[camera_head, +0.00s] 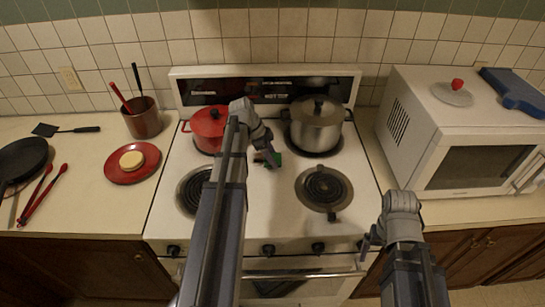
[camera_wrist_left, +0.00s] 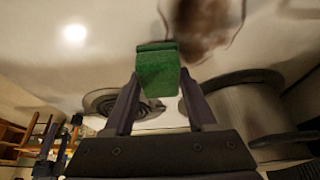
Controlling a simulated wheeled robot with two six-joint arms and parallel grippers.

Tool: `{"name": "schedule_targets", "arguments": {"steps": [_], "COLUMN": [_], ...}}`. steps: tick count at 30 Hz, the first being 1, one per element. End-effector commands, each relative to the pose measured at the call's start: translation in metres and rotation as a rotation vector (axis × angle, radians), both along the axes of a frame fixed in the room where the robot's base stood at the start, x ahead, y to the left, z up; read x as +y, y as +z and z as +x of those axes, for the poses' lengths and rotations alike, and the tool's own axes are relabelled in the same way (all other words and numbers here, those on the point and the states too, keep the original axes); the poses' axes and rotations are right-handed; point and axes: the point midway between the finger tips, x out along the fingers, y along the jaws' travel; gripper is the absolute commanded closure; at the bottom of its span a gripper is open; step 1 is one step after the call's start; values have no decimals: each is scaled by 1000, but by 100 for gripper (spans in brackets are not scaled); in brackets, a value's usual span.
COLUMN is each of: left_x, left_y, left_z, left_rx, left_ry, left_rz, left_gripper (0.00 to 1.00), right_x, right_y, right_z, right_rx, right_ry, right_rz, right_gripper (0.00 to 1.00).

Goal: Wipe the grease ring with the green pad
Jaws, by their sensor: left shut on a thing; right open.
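The green pad (camera_wrist_left: 158,72) is held between the fingers of my left gripper (camera_wrist_left: 158,92) in the left wrist view. In the head view my left gripper (camera_head: 268,158) is over the middle of the white stove top, with a bit of the green pad (camera_head: 277,158) showing. A brown smear, the grease ring (camera_wrist_left: 208,25), lies on the white surface just beyond the pad in the wrist view. Whether the pad touches the surface I cannot tell. In the head view my arm and gripper hide most of that area. My right gripper (camera_head: 368,242) is open and empty at the stove's front right.
A red pot (camera_head: 206,128) and a steel pot (camera_head: 316,125) stand on the rear burners. A microwave (camera_head: 460,140) is at the right. A red plate (camera_head: 132,163) and utensil crock (camera_head: 142,118) are on the left counter.

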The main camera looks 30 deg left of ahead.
Motion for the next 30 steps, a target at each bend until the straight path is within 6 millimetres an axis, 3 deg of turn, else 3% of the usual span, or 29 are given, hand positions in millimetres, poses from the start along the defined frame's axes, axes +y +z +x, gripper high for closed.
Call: {"name": "schedule_targets", "arguments": {"steps": [30], "left_x": [0], "left_y": [-9], "left_z": [0], "left_rx": [0], "left_ry": [0], "left_rz": [0], "left_gripper": [88], "right_x": [0], "right_y": [-9], "right_z": [0], "right_rx": [0], "right_ry": [0], "right_rz": [0], "right_gripper": [7]}}
